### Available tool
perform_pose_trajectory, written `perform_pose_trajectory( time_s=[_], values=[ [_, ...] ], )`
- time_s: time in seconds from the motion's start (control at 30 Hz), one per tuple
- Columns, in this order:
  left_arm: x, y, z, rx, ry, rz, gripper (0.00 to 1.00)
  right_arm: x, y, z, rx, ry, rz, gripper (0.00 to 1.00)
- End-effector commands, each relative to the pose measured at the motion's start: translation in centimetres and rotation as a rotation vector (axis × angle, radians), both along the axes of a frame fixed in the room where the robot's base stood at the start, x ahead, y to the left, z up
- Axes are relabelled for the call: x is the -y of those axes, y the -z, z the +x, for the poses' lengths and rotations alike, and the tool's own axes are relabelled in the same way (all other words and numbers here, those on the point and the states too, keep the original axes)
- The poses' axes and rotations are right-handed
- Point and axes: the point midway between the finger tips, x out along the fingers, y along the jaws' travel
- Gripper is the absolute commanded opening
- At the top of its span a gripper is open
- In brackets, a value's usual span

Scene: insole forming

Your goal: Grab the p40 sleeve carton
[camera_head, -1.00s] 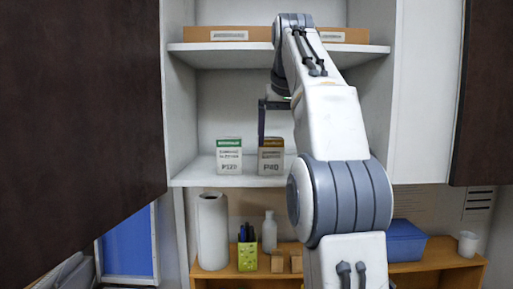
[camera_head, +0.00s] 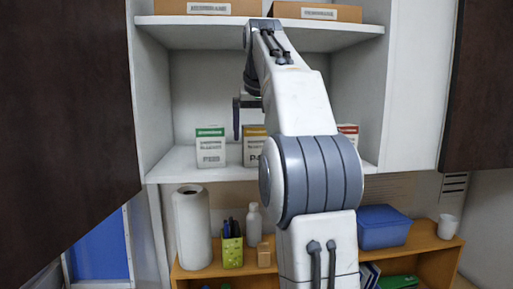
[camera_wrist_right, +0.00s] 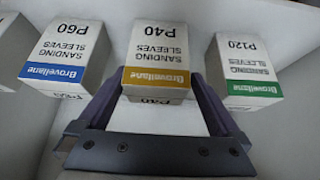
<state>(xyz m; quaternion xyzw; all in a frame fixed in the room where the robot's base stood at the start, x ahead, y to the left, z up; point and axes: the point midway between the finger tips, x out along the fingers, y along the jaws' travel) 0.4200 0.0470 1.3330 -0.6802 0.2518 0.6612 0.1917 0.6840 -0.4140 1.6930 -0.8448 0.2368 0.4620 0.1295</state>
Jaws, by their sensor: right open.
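The P40 sleeve carton (camera_head: 254,148), white with a yellow-brown top band, stands upright on the cabinet shelf. My arm hides its right part in the head view. My right gripper (camera_head: 238,118) is open, at the carton's upper left in that view. In the right wrist view the P40 carton (camera_wrist_right: 158,50) shows in the middle. The dark fingers of my right gripper (camera_wrist_right: 160,88) lie apart on either side of it. I cannot tell whether they touch it. My left gripper is not in view.
A blue-banded P60 carton (camera_wrist_right: 65,55) stands on the other side. A red-banded carton (camera_head: 348,131) is farther right. Boxes (camera_head: 316,12) lie on the shelf above.

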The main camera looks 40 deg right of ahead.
Motion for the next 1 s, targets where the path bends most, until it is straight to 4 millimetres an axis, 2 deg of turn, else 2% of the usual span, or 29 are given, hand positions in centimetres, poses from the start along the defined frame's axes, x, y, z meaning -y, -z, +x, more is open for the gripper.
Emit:
perform_pose_trajectory(
  time_s=[0.33, 0.63, 0.67, 0.8, 0.87, 1.0],
  values=[
    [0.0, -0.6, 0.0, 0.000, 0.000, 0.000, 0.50, 1.8, 3.5, 2.0, -0.002, 0.002, 0.002, 1.00],
    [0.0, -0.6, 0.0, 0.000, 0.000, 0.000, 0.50, 2.0, 4.1, 2.3, 0.001, 0.004, -0.001, 1.00],
    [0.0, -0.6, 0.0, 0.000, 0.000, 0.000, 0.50, 2.0, 4.1, 2.3, 0.001, 0.004, -0.001, 0.96],
    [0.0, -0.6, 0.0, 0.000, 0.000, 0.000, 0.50, 2.0, 4.1, 2.3, 0.001, 0.004, -0.001, 0.43],
    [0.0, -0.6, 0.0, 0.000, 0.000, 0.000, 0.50, 2.0, 4.1, 2.3, 0.001, 0.004, -0.001, 0.23],
    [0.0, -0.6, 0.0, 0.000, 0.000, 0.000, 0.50, 2.0, 4.0, 2.3, 0.002, 0.004, -0.001, 0.23]
  ],
)
